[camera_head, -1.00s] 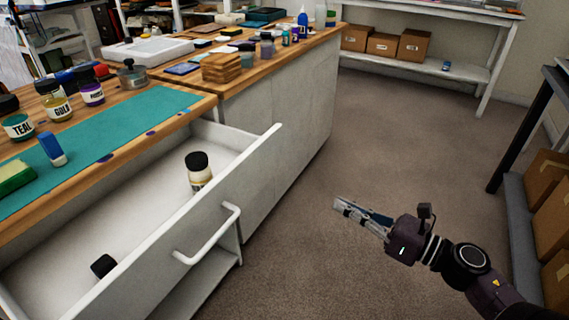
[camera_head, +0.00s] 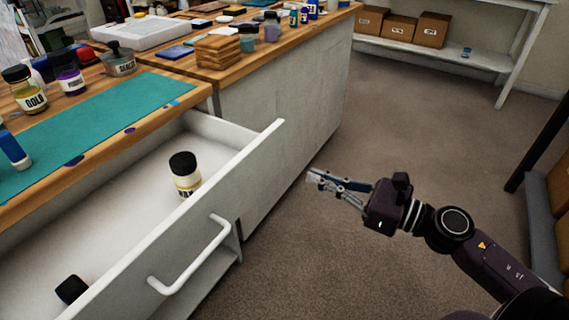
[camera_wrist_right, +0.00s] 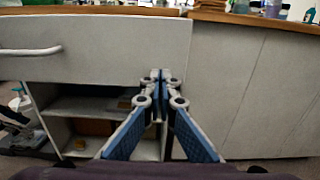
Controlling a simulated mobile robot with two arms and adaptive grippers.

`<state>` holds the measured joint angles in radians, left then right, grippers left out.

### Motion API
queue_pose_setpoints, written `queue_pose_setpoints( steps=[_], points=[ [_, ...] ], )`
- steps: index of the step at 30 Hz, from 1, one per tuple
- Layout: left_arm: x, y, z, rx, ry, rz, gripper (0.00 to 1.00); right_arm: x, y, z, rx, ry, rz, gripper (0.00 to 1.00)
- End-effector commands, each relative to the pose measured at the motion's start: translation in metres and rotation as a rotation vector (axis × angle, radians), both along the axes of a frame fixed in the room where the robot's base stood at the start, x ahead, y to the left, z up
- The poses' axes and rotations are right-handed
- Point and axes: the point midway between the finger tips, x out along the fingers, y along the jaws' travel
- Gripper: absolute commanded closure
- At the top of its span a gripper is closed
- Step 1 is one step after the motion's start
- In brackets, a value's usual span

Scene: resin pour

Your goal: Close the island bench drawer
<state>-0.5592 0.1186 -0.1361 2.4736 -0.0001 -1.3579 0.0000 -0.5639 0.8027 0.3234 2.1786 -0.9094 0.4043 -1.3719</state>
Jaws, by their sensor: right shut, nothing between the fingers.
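The island bench drawer (camera_head: 225,178) is pulled well out in the head view, its white front and bar handle (camera_head: 190,262) facing the aisle. Inside it stand a black-capped jar with a yellow label (camera_head: 185,175) and a dark-capped item (camera_head: 71,289) near the front left. My right gripper (camera_head: 312,180) is shut and empty, to the right of the drawer front and apart from it. In the right wrist view the drawer front (camera_wrist_right: 110,45) spans the upper left, its handle (camera_wrist_right: 30,51) left of the shut fingertips (camera_wrist_right: 158,75). My left gripper is not in view.
The bench top holds a teal mat (camera_head: 90,130), paint jars (camera_head: 68,77) and wooden slabs (camera_head: 218,50). Open shelving shows below the drawer (camera_wrist_right: 95,108). The carpet floor (camera_head: 410,120) to the right is clear. Shelves with cardboard boxes (camera_head: 432,29) stand at the back.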

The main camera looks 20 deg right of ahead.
Motion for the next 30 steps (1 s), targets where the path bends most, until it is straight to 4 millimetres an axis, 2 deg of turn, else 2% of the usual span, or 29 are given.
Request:
queue_pose_setpoints(
  steps=[11, 18, 23, 30],
  points=[
    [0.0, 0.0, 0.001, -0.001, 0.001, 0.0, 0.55, 0.04, 0.028, 0.002, -0.003, -0.003, 0.0, 1.0],
    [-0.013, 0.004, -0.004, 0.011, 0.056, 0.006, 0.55, 0.059, 0.042, 0.002, 0.0, -0.002, -0.001, 1.0],
    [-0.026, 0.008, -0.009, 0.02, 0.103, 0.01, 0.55, 0.066, 0.047, 0.001, 0.001, -0.002, -0.001, 1.0],
    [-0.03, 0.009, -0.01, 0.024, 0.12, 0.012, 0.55, 0.07, 0.05, 0.0, 0.001, 0.001, -0.001, 1.0]
  ],
)
